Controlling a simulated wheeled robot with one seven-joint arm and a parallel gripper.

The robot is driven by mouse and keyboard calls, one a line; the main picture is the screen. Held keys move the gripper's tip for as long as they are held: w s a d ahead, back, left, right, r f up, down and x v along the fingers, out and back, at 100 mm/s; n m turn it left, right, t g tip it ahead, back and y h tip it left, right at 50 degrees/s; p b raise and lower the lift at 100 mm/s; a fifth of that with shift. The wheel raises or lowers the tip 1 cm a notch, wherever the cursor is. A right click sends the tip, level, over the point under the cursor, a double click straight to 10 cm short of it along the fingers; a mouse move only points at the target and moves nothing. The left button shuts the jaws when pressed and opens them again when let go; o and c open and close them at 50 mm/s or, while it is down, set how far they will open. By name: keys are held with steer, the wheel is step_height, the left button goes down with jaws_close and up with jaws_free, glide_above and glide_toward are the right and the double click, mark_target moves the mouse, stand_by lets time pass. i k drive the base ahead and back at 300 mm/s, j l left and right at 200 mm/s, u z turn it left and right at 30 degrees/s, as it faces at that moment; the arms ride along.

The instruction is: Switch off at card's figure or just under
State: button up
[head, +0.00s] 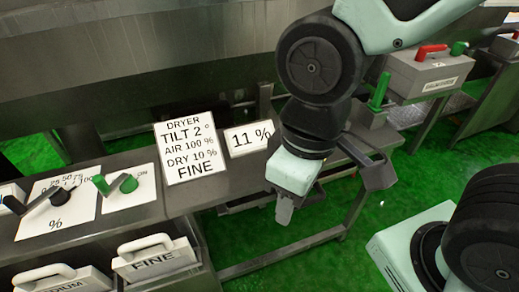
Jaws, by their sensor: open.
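The card (185,149) stands upright on the steel bench and reads DRYER, TILT 2°, AIR 100 %, DRY 10 %, FINE. Right of it the readout plate (249,139) shows 11 %. Left of the card is a switch plate with a green-knobbed lever (114,185); the word ON shows at its right, partly hidden. Further left a dark dial lever (48,202) sits on a % scale plate. My gripper (328,193) is open and empty, hanging right of the readout over the bench's right end, well apart from the switch. No contact is visible.
Bins stand below the bench front, one labelled FINE (156,260) and one partly cut off (65,281). A green lever (379,91) rises behind my arm. A grey box (428,73) with red and green levers stands at the back right. Green floor is open between.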

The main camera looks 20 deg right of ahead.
mark_target(127, 183)
steer(key=i+j, duration=0.1)
steer(key=j, duration=0.3)
steer(key=i+j, duration=0.1)
steer(key=j, duration=0.7)
steer(key=i+j, duration=0.15)
steer(key=j, duration=0.2)
